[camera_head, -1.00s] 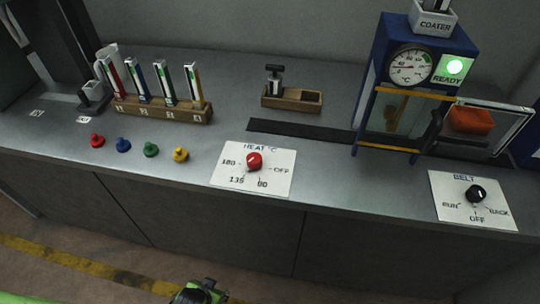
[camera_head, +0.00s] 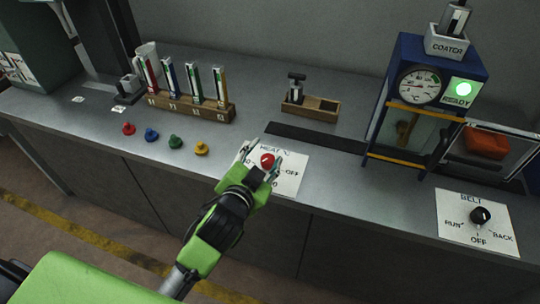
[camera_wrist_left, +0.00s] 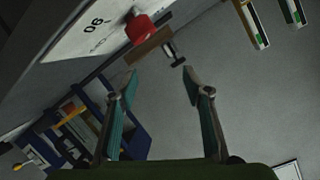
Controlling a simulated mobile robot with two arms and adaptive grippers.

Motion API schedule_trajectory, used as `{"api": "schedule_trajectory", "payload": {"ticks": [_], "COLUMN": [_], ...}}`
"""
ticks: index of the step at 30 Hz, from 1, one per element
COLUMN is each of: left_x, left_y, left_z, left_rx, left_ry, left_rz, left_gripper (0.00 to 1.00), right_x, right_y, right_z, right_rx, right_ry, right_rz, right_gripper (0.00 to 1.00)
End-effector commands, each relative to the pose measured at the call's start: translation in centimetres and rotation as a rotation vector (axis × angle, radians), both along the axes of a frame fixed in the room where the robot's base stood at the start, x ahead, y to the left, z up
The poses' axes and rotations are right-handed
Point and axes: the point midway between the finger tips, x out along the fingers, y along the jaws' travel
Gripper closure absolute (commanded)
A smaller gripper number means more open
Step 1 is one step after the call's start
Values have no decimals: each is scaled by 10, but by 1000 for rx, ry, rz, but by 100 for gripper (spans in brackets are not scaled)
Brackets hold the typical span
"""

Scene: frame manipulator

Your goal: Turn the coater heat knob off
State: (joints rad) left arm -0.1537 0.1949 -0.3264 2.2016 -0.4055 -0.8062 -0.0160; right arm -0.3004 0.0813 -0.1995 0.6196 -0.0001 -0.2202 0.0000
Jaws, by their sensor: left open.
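The red heat knob (camera_head: 267,160) sits on the white HEAT plate (camera_head: 288,182) on the bench. In the left wrist view the red knob (camera_wrist_left: 139,27) shows at the upper middle, beyond the fingertips. My left gripper (camera_head: 262,152) is open over the plate, its two fingers to either side of the knob in the head view. In the left wrist view the fingers (camera_wrist_left: 160,72) are apart with nothing between them. The gripper hides part of the plate's left side and lower labels; OFF shows at the right. I cannot tell whether the fingers touch the knob. My right gripper is not in view.
The blue coater (camera_head: 425,100) with a lit green READY light stands at the right. The BELT plate with a black knob (camera_head: 480,215) lies in front of it. Coloured pegs (camera_head: 175,142) and a wooden rack (camera_head: 190,107) are left. A wooden holder (camera_head: 310,108) stands behind the plate.

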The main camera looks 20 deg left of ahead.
Motion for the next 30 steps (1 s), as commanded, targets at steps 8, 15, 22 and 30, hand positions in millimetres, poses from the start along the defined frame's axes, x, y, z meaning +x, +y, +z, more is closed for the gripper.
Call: {"api": "schedule_trajectory", "payload": {"ticks": [8, 15, 22, 30], "left_x": [56, 16, -25, -4], "left_y": [-109, -230, -293, -228], "left_z": [168, 232, 183, 77], "left_rx": [319, 697, 1132, 1677], "left_ry": [-656, -1147, -1421, -1297], "left_rz": [-331, -743, -1247, -1950], "left_gripper": [55, 55, 55, 55], "right_x": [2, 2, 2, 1], "right_y": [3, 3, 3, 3], "right_z": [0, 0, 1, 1], "right_rx": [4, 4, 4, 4], "right_ry": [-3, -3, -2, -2], "right_rz": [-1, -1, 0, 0], "right_gripper": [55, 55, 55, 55]}}
